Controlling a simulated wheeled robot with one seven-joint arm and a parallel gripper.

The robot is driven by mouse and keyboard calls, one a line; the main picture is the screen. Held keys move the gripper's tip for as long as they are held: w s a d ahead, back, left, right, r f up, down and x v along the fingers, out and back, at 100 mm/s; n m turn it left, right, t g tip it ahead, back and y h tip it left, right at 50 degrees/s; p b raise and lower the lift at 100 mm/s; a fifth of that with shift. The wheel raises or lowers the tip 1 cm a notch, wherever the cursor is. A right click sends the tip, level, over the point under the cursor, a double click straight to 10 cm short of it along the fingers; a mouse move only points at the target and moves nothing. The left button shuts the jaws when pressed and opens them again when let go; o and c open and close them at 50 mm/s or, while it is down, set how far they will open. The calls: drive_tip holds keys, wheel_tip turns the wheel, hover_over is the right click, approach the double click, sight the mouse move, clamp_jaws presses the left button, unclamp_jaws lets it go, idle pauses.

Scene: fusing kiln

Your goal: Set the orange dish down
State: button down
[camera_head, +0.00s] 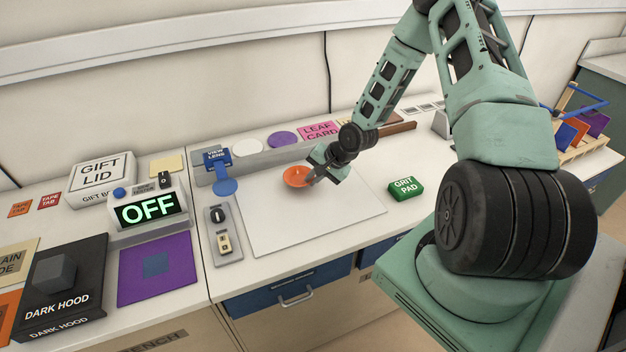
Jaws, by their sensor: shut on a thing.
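The orange dish (295,176) is a small, shallow round bowl near the back left part of a pale flat board (318,219) on the white bench. My gripper (310,179) reaches in from the right and is shut on the dish's right rim. The dish looks about level. I cannot tell whether its underside touches the board or is slightly above it. The fingertips are small in the view and partly merge with the rim.
A blue view lens (226,186) stands just left of the board. A switch panel (222,235) lies at its left edge. A green grit pad (406,188) sits to the right. A ledge with coloured discs runs behind. The board's front is clear.

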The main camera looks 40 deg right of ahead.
drive_tip(key=shift+f, duration=0.65)
drive_tip(key=shift+f, duration=0.2)
drive_tip(key=c, duration=1.8)
unclamp_jaws()
drive_tip(key=shift+r, duration=0.1)
